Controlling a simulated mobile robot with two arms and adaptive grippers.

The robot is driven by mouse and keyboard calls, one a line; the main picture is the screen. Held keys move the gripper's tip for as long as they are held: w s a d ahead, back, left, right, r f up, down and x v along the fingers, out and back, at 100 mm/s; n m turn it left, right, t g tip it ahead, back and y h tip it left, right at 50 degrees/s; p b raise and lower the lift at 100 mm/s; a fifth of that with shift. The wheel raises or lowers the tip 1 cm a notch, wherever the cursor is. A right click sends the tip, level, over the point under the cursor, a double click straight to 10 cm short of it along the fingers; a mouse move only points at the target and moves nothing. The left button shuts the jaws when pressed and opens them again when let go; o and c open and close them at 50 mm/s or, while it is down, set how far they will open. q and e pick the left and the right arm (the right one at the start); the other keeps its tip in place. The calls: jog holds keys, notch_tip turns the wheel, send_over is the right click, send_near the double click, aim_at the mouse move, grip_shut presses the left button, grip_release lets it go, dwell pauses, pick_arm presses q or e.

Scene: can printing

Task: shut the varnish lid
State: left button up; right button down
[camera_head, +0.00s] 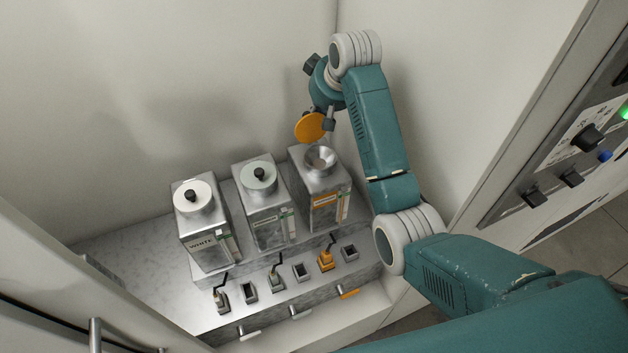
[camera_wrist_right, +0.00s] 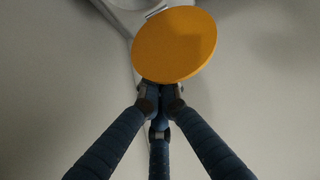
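The varnish lid, an orange disc (camera_head: 311,127), is tilted up above and behind the open silver mouth (camera_head: 320,158) of the right-hand can with an orange label (camera_head: 326,198). Whether the lid touches the can is unclear. My right gripper (camera_head: 320,113) is at the lid's upper right edge. In the right wrist view, the fingers (camera_wrist_right: 161,92) are drawn together at the near rim of the orange lid (camera_wrist_right: 174,44), seemingly pinching it; the exact contact is hidden. My left gripper is not in view.
Several small levers, one orange (camera_head: 326,258), and drawer handles are in front. Cabinet walls are close behind and on the right.

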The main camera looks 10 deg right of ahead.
aim_at(327, 148)
jog(key=shift+s+f, duration=0.15)
jog(key=shift+s, duration=0.55)
jog(key=shift+s+d, duration=0.25)
jog(key=shift+s, duration=0.85)
jog(key=shift+s+d, duration=0.2)
jog(key=shift+s, duration=0.85)
jog(key=shift+r, duration=0.2)
notch_tip(327, 148, up, 8)
jog(key=shift+f, duration=0.2)
